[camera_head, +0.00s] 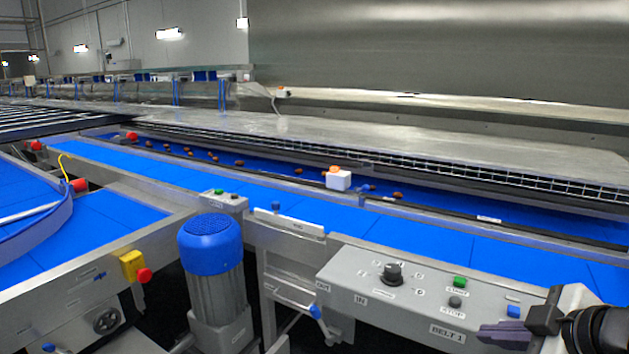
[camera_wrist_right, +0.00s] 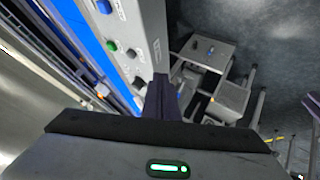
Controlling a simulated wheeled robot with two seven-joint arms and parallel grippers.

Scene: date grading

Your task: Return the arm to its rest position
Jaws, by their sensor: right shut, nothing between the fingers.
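My right gripper (camera_head: 492,334) is at the lower right of the head view, beside the front right corner of the grey control box (camera_head: 335,280). Its dark fingers are shut with nothing between them. In the right wrist view the closed fingers (camera_wrist_right: 161,92) point away from the camera, with the control box (camera_wrist_right: 137,20) to their upper left. I cannot tell whether the fingers touch the box. The box carries a black rotary knob (camera_head: 391,273), a green button (camera_head: 460,282), a black button (camera_head: 455,302) and a blue button (camera_head: 513,311). My left gripper is not in view.
A blue belt (camera_head: 400,232) runs behind the box. Brown dates (camera_head: 398,195) lie on a farther belt. A blue-capped motor (camera_head: 211,245) and a yellow box with a red button (camera_head: 144,275) stand left. Open floor (camera_wrist_right: 285,50) shows on the right in the wrist view.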

